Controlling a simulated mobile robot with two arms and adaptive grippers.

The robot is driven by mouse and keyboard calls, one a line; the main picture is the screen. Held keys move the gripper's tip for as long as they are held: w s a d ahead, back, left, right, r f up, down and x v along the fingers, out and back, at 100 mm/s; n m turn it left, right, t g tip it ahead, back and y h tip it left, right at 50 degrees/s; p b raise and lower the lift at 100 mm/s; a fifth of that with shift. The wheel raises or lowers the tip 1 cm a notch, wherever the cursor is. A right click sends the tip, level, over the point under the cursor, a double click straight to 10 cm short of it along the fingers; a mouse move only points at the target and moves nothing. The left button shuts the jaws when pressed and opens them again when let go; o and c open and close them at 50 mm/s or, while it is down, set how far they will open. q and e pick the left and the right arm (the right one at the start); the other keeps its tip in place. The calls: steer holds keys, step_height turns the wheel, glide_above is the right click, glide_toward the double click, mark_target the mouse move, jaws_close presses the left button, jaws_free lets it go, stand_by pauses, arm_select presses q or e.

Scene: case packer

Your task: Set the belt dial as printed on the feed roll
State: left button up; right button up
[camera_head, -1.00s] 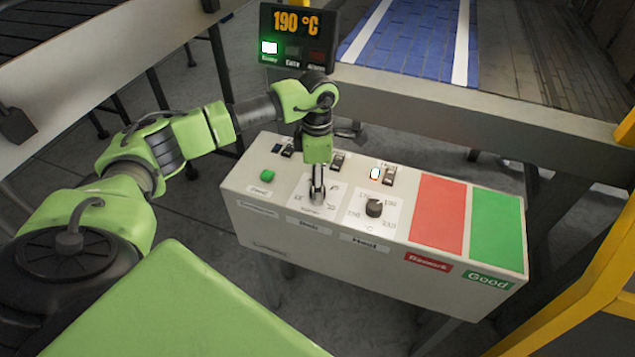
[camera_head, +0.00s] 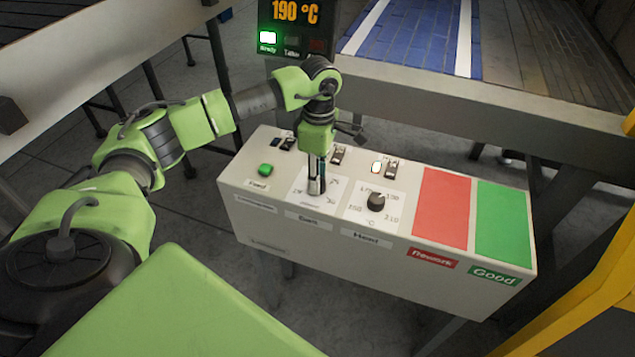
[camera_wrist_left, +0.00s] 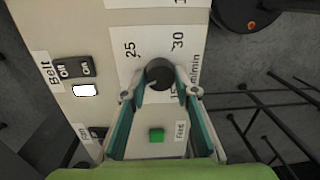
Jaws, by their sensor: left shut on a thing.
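The belt dial (camera_wrist_left: 160,73) is a dark round knob on a white scale plate (camera_head: 300,188) marked 25 and 30, with m/min along one side. Another mark is partly hidden by a finger. My left gripper (camera_head: 316,188) reaches down onto the dial from above; in the left wrist view its two fingers (camera_wrist_left: 161,92) stand either side of the knob, shut on it. The dial's pointer cannot be made out. A feed roll with print on it cannot be made out in these views. My right gripper is not in view.
The control box also carries a green feed button (camera_head: 265,169), a heat dial (camera_head: 376,201), switches with lamps, and red (camera_head: 446,212) and green (camera_head: 503,222) pads. A display (camera_head: 297,25) reads 190 °C. The blue conveyor belt (camera_head: 405,40) lies behind.

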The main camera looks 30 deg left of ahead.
arm_select(q)
steer(key=m+b, duration=0.2)
steer(key=m, duration=0.1)
steer(key=shift+w+f, duration=0.1)
steer(key=m+b, duration=0.2)
steer(key=m, duration=0.1)
steer(key=shift+m+b, duration=0.3)
steer(key=m+b, duration=0.1)
steer(key=m, duration=0.2)
steer(key=shift+y+b, duration=0.3)
steer(key=shift+b, duration=0.1)
steer(key=shift+m+b, duration=0.45)
steer(key=shift+m, duration=0.75)
steer(key=shift+r, duration=0.2)
steer(key=o, duration=1.1)
